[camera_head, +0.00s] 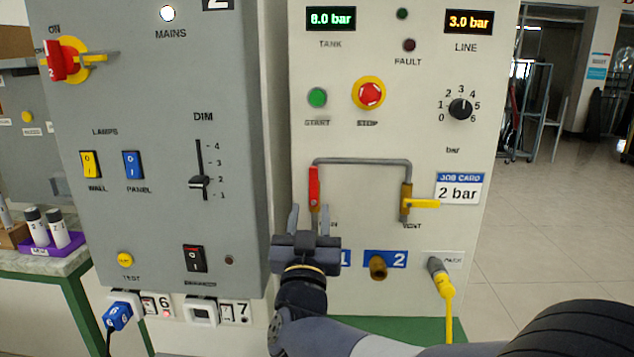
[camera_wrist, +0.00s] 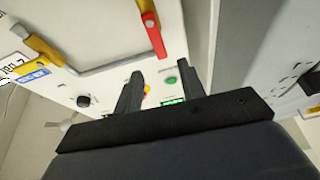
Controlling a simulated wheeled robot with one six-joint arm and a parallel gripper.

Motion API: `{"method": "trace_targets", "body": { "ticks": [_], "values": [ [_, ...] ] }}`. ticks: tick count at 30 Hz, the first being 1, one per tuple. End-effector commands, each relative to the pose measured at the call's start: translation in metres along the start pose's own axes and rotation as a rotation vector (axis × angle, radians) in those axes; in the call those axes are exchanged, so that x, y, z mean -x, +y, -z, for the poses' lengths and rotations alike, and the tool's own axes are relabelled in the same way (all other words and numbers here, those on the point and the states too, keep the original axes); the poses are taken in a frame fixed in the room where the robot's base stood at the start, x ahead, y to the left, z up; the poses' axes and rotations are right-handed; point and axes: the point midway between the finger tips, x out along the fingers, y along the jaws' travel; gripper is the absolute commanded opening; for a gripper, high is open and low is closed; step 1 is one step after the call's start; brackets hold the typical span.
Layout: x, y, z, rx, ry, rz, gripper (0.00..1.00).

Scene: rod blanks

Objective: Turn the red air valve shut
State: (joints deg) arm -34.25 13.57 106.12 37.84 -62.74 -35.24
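The red air valve handle (camera_head: 314,187) stands upright, along the left leg of a grey pipe (camera_head: 362,161) on the cream panel. It also shows as a red lever (camera_wrist: 153,33) at the top of the wrist view. My gripper (camera_head: 309,217) is in front of the panel, just below the red handle, with its two fingers pointing up and spread apart. In the wrist view my gripper (camera_wrist: 160,72) has a clear gap between its fingers, with nothing held. The gripper partly hides the label under the red valve.
A yellow vent lever (camera_head: 424,204) lies horizontal at the pipe's right leg. A brass outlet (camera_head: 378,267) and a plug with a yellow cable (camera_head: 441,277) are below. The grey switch cabinet (camera_head: 165,180) stands close on the left. The job card (camera_head: 459,189) reads 2 bar; the line display (camera_head: 469,22) reads 3.0 bar.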

Motion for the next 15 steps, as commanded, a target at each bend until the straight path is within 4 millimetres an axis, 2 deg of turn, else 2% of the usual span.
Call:
{"method": "trace_targets", "body": {
  "ticks": [5, 15],
  "values": [
    [-0.024, 0.001, 0.002, 0.001, 0.001, -0.005, 0.38],
    [-0.086, 0.001, 0.002, 0.001, 0.001, -0.002, 0.38]
  ]
}}
